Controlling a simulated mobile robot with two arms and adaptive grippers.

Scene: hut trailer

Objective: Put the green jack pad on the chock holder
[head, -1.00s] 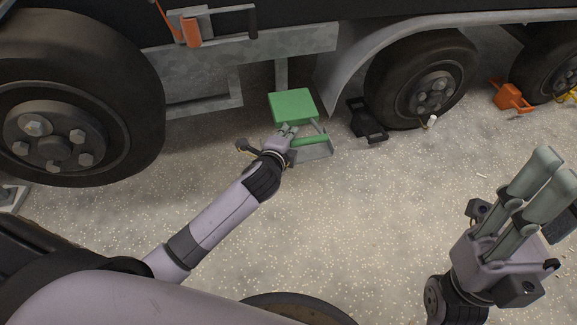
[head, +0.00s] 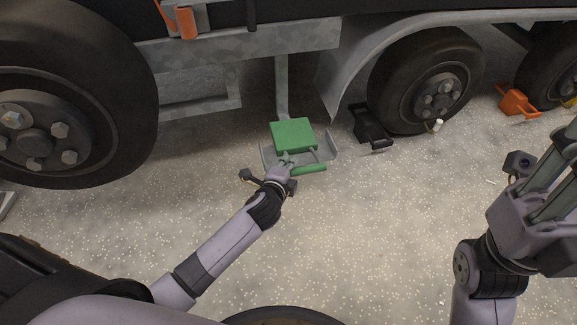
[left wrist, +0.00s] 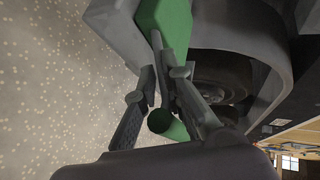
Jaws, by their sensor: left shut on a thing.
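The green jack pad (head: 294,134) is a flat green block with a grey frame and a green grip bar (head: 309,170). My left gripper (head: 284,160) is shut on its handle. In the left wrist view, the fingers (left wrist: 165,85) close around the grey handle part, with the green bar's round end (left wrist: 167,124) between them and the block (left wrist: 165,22) beyond. The grey metal chock holder (head: 331,146) hangs from a post under the trailer. The pad is at the holder, between its raised sides; contact underneath is hidden. My right gripper (head: 553,175) is empty, its fingers apart, partly cut off.
A black chock (head: 371,128) lies beside the middle wheel (head: 437,95), with an orange chock (head: 517,103) farther right. A large wheel (head: 40,140) stands at left. The trailer's grey rail (head: 230,52) is above. The speckled floor in front is mostly clear.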

